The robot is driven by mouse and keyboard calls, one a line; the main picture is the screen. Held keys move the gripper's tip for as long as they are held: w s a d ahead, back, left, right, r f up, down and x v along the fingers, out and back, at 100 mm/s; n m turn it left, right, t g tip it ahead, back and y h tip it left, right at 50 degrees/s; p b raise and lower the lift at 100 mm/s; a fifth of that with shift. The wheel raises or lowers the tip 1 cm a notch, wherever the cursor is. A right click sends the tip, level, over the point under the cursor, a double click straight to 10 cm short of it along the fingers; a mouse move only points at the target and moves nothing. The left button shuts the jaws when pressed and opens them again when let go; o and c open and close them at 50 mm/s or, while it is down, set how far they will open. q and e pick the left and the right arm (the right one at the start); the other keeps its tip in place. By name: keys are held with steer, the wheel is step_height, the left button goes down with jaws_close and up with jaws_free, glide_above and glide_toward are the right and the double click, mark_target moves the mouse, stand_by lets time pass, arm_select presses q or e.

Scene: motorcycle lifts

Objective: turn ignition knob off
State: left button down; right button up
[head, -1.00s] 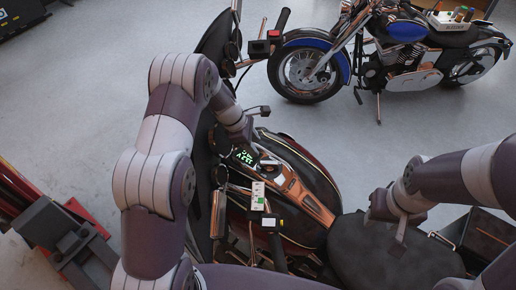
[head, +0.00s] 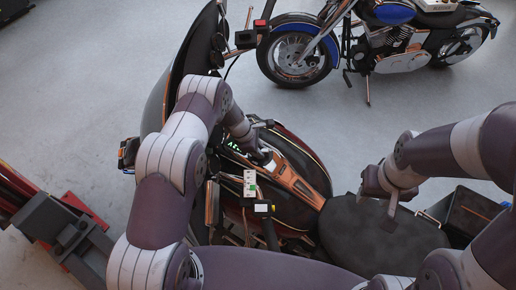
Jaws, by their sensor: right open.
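The near motorcycle's fuel tank (head: 308,160) is black with dark red edges. A copper-coloured console (head: 295,183) runs along its top. My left gripper (head: 265,157) points down at the front end of this console, where the ignition knob would sit. The knob itself is hidden or too small to make out. I cannot tell whether the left fingers are open or shut, or whether they touch the console. My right gripper (head: 378,200) is open and empty above the black seat (head: 375,238).
A lit green display (head: 232,146) is partly covered by my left arm. A blue motorcycle (head: 390,40) is at the back. A red and black lift (head: 65,225) is at left.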

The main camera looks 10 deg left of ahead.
stand_by(0.3)
arm_select(q)
steer(key=n+t+b, duration=0.1)
steer(key=n+b, duration=0.1)
steer(key=shift+f+b, duration=0.15)
steer(key=shift+b, duration=0.2)
steer(key=n+t+y+b, duration=0.1)
steer(key=n+b, duration=0.3)
steer(key=n, duration=0.1)
steer(key=shift+s, duration=0.1)
steer(key=n+t+b, duration=0.1)
steer(key=n+b, duration=0.1)
steer(key=n, duration=0.1)
steer(key=shift+d+y, duration=0.1)
steer(key=shift+y, duration=0.3)
steer(key=shift+r+n+y+b, duration=0.3)
steer(key=shift+n+b, duration=0.35)
steer(key=shift+n, duration=0.55)
